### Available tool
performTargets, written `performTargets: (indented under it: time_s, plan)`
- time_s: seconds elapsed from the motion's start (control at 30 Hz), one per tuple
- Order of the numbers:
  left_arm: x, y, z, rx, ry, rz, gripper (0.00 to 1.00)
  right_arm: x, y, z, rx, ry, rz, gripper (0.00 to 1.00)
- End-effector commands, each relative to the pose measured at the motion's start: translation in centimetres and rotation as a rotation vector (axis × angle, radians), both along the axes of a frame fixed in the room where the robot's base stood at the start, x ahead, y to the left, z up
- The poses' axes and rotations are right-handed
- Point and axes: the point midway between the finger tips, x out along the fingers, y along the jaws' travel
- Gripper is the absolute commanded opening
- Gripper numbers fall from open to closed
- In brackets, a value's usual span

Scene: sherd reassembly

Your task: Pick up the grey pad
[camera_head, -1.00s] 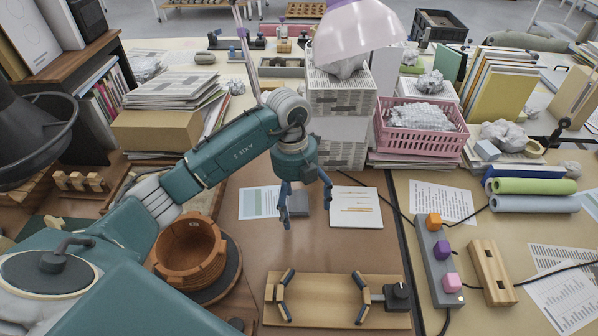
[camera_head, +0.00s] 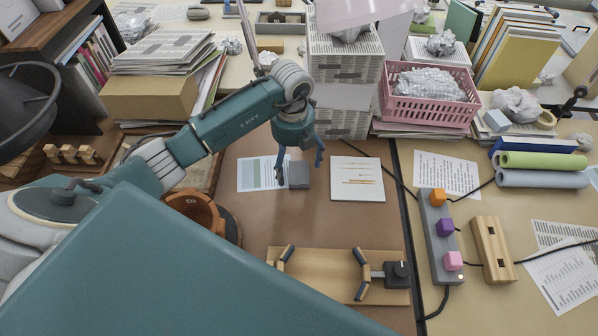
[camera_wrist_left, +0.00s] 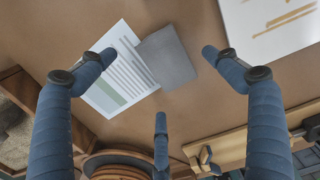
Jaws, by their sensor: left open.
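The grey pad (camera_head: 299,174) lies flat on the brown desk mat, between a printed sheet (camera_head: 257,174) and a white card with tan strokes (camera_head: 357,180). My left gripper (camera_head: 299,163) hangs over the pad with its fingers spread, open and empty. In the left wrist view the pad (camera_wrist_left: 167,58) shows between the two upper fingers of the gripper (camera_wrist_left: 158,72), with a third finger below it. The pad touches or overlaps the printed sheet's edge there. No finger visibly touches the pad. My right gripper is not in view.
A wooden board with clamp jaws (camera_head: 330,264) lies in front of the pad. A brown pot (camera_head: 195,212) is partly hidden by my teal arm link. Newspaper-wrapped stacks (camera_head: 343,75) and a pink basket (camera_head: 428,97) stand behind. A button strip (camera_head: 440,235) lies right.

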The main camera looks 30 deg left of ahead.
Motion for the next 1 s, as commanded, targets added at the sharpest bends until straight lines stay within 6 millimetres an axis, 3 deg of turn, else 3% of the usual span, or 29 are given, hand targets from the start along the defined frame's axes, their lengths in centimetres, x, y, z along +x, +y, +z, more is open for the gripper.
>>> performTargets:
  time_s: [0.2, 0.5, 0.73, 1.0]
  plan:
    - [0.0, -0.2, -2.9, -0.001, 0.003, 0.000, 0.89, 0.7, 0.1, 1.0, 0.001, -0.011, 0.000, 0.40]
    - [0.0, -0.2, -3.5, 0.000, 0.000, -0.001, 0.89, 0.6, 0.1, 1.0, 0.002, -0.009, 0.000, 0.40]
    - [0.0, -0.2, -3.4, 0.000, 0.001, -0.001, 0.44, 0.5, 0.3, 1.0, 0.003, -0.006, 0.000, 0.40]
    - [0.0, -0.2, -3.4, 0.000, 0.001, -0.001, 0.43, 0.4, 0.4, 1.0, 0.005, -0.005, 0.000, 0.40]
